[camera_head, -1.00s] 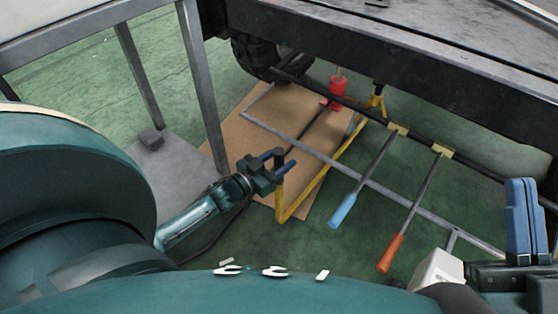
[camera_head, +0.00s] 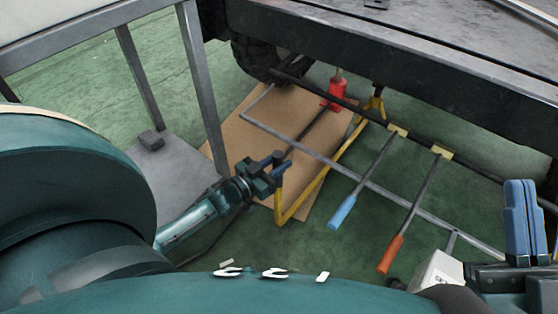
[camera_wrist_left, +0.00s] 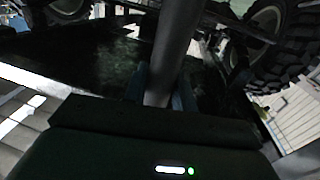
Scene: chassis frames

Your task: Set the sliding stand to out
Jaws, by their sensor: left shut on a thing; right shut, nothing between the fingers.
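A red stand (camera_head: 337,93) is on the brown board under the dark chassis beam. A thin dark rod (camera_head: 313,130) runs from it toward the front left. My left gripper (camera_head: 277,165) is shut on the near end of this rod, beside the upright near end of a yellow frame (camera_head: 315,187). In the left wrist view a grey bar (camera_wrist_left: 174,60) passes between the fingers (camera_wrist_left: 160,92). The exact contact is dark and partly hidden. My right gripper (camera_head: 522,220) is shut and empty at the right edge.
A lever with a blue grip (camera_head: 342,212) and one with an orange-red grip (camera_head: 391,254) stick out right of the yellow frame. A long grey bar (camera_head: 375,187) crosses under them. A grey metal frame post (camera_head: 203,90) stands left. A tyre (camera_head: 258,58) is behind.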

